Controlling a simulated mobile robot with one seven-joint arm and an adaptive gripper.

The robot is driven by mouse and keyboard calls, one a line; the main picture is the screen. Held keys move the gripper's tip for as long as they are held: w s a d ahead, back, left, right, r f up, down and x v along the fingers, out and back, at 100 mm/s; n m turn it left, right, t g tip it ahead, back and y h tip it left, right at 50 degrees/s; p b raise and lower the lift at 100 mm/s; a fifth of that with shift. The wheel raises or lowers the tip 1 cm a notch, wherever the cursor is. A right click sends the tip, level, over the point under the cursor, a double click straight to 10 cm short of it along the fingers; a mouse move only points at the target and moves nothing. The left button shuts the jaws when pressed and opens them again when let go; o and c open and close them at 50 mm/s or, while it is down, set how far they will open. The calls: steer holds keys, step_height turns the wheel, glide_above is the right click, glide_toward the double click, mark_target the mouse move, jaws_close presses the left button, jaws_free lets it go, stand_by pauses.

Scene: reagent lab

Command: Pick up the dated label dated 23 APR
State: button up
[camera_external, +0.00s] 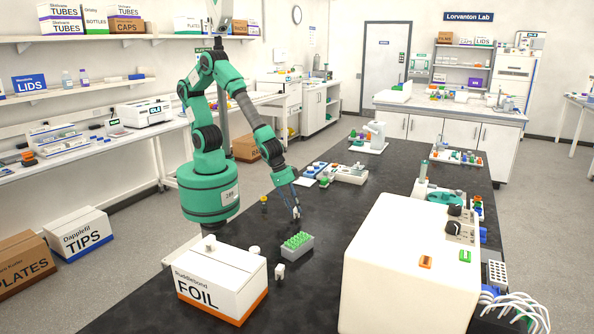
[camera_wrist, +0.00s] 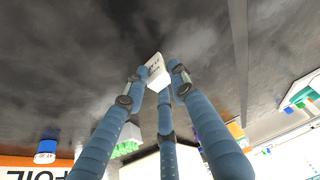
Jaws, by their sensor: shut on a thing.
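My gripper (camera_external: 296,213) has blue-grey fingers and points down over the dark bench, just behind the green-topped rack. In the wrist view, my gripper (camera_wrist: 158,72) has its fingertips closed around a small white label (camera_wrist: 157,70) with dark print. The print is too small and tilted to read, so I cannot confirm the date. The fingertips cover its sides. Whether the label is clear of the bench top is hard to tell. In the external view it is too small to make out clearly at the fingertips.
A yellow-and-black item (camera_external: 264,204) stands left. A large white machine (camera_external: 412,262) fills the right. Bare bench lies between.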

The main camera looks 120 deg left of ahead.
mark_target(295, 208)
steer(key=shift+r, duration=0.1)
steer(key=shift+c, duration=0.2)
steer(key=shift+r, duration=0.55)
steer(key=shift+c, duration=1.3)
step_height(295, 208, up, 9)
steer(key=p, duration=0.2)
steer(key=shift+f, duration=0.15)
